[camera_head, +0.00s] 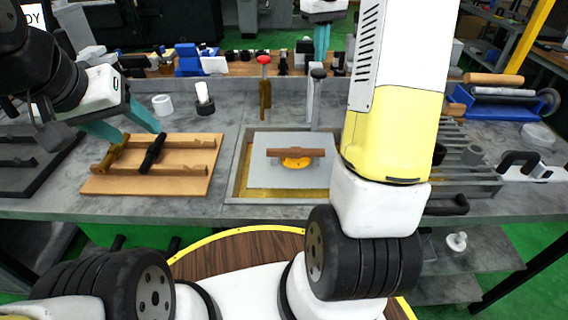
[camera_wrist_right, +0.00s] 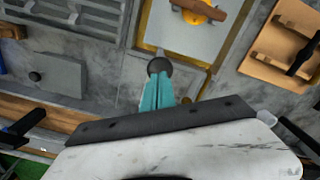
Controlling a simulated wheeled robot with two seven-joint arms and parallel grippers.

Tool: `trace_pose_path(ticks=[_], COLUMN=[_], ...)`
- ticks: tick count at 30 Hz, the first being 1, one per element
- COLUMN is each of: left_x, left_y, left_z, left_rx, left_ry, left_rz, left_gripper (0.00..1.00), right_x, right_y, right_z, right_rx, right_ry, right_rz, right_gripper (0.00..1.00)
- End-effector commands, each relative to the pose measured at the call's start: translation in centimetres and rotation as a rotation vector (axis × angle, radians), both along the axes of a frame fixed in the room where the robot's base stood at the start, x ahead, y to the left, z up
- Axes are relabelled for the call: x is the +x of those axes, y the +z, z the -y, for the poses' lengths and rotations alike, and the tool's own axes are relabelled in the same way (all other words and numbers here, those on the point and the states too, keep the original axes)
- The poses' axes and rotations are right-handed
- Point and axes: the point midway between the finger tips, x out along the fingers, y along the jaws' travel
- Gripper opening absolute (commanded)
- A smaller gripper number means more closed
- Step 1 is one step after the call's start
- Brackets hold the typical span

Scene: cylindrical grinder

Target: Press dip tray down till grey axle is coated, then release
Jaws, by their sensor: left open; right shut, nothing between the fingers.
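I see no clearly grey axle. Behind the tray stands a grey post with a dark round knob (camera_head: 317,72). My right gripper (camera_head: 321,58) is shut and empty, its teal tips at or just above this knob (camera_wrist_right: 160,66); contact is unclear. My left gripper (camera_head: 132,138) is open above the wooden rack, near a black axle (camera_head: 152,153).
The wooden rack (camera_head: 98,185) stands left of the tray. A red-knobbed lever (camera_head: 264,60) rises behind the tray. White cylinders (camera_head: 204,100) stand at the back left. Slotted metal parts and a blue roller device (camera_head: 500,103) are at the right. My right arm hides part of the bench.

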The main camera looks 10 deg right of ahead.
Motion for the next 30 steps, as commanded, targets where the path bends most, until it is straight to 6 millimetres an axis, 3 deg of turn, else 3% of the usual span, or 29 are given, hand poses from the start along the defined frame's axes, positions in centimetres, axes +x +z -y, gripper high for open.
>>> trace_pose_path(ticks=[22, 30], left_x=[0.0, 0.0], left_y=[0.0, 0.0], left_z=[0.0, 0.0], left_rx=[0.000, 0.000], left_ry=[0.000, 0.000], left_rz=[0.000, 0.000], left_gripper=[0.54, 0.54], right_x=[0.0, 0.0], right_y=[3.8, 4.3], right_z=[0.0, 0.0], right_rx=[0.000, 0.000], right_ry=[0.000, 0.000], right_rz=[0.002, 0.000], right_gripper=[0.00, 0.00])
